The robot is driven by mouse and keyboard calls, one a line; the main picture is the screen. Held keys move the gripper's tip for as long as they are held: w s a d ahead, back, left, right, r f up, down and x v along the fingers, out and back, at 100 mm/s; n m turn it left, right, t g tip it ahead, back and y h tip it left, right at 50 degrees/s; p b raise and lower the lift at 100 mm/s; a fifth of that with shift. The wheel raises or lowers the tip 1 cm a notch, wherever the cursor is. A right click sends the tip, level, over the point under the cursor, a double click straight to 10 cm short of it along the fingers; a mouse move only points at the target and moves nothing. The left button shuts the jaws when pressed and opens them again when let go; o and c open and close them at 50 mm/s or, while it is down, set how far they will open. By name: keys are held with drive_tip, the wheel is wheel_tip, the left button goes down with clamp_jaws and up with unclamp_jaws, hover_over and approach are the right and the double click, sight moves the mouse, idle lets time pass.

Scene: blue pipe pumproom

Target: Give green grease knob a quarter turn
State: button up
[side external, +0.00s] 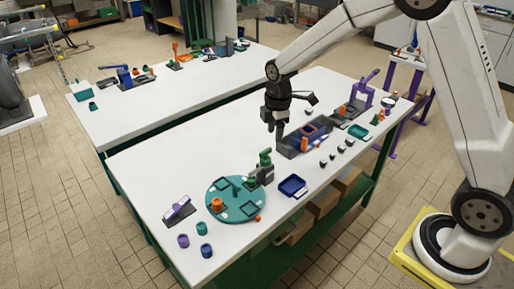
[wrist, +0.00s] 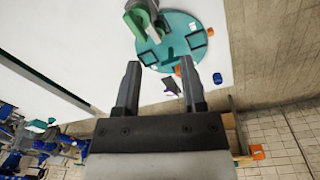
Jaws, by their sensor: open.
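The green grease knob (side external: 265,155) appears to be the green part on top of a small dark grey stand at the back right edge of the round teal plate (side external: 223,183). In the wrist view, a green part (wrist: 138,22) shows at the top edge, left of the teal plate (wrist: 183,23), partly cut off. My gripper (side external: 279,137) is above the white table, behind and to the right of the knob and apart from it. In the wrist view my gripper (wrist: 160,64) has its two fingers spread with nothing between them.
A dark tray with a blue and orange fixture (side external: 305,138) stands right of my gripper. A blue tray (side external: 292,186) lies near the front edge. A purple clamp (side external: 178,209) and several small cups are at the left end. The table behind the knob is clear.

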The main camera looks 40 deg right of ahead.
sight(266, 150)
drive_tip(key=w+n, duration=0.2)
drive_tip(key=w+f+n, duration=0.1)
drive_tip(key=w+n, duration=0.1)
drive_tip(key=shift+w+d+f+g, duration=0.1)
drive_tip(key=shift+d+g, duration=0.2)
drive_tip(key=shift+d, duration=0.05)
drive_tip(key=shift+f, duration=3.9)
clamp_jaws()
